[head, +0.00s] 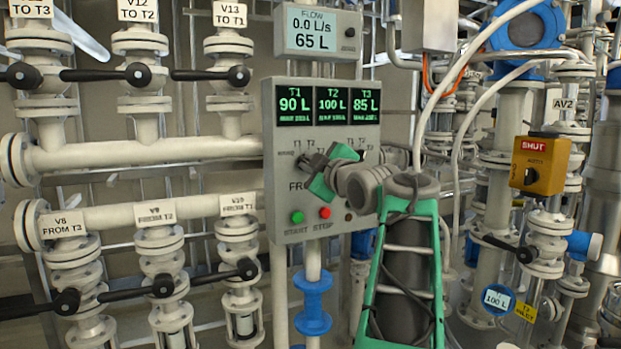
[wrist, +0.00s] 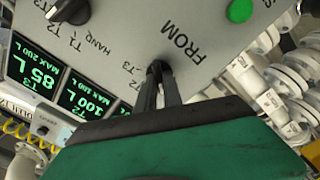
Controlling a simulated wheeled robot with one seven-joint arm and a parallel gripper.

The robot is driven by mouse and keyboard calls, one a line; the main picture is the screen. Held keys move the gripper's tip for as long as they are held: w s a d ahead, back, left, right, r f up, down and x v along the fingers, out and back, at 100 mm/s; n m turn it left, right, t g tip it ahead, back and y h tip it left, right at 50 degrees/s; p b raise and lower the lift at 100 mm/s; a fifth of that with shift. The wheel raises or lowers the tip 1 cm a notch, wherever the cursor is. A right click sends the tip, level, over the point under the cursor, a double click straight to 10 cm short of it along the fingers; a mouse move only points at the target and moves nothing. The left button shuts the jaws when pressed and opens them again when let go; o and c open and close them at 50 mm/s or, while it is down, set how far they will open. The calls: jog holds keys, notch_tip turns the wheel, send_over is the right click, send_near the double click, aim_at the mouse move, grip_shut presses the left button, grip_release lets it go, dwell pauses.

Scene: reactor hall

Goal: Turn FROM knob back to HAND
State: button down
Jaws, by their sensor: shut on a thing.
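The grey control panel (head: 280,200) carries the FROM knob, which is hidden by my gripper (head: 314,165) in the head view. My gripper is at the panel face, its dark fingers shut on the FROM knob. In the wrist view the closed fingertips (wrist: 158,72) meet the panel (wrist: 150,20) below the FROM lettering (wrist: 182,42). HAND and tank labels show nearby. The knob's pointer is covered, so I cannot tell which label it faces.
A second dark knob (wrist: 70,8) is on the panel in the wrist view. A green START button (head: 297,217) and red STOP button (head: 325,212) sit below my gripper. Valves with black levers (head: 138,74) fill the left. A yellow SHUT box (head: 539,165) stands at right.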

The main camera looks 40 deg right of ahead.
jog(key=shift+f+n+b, duration=0.1)
jog(key=shift+n+b, duration=0.45)
jog(key=shift+n, duration=0.25)
jog(key=c, duration=1.5)
grip_release()
jog(key=v, duration=0.7)
jog(key=shift+s+a, duration=0.2)
jog(key=shift+s, duration=0.15)
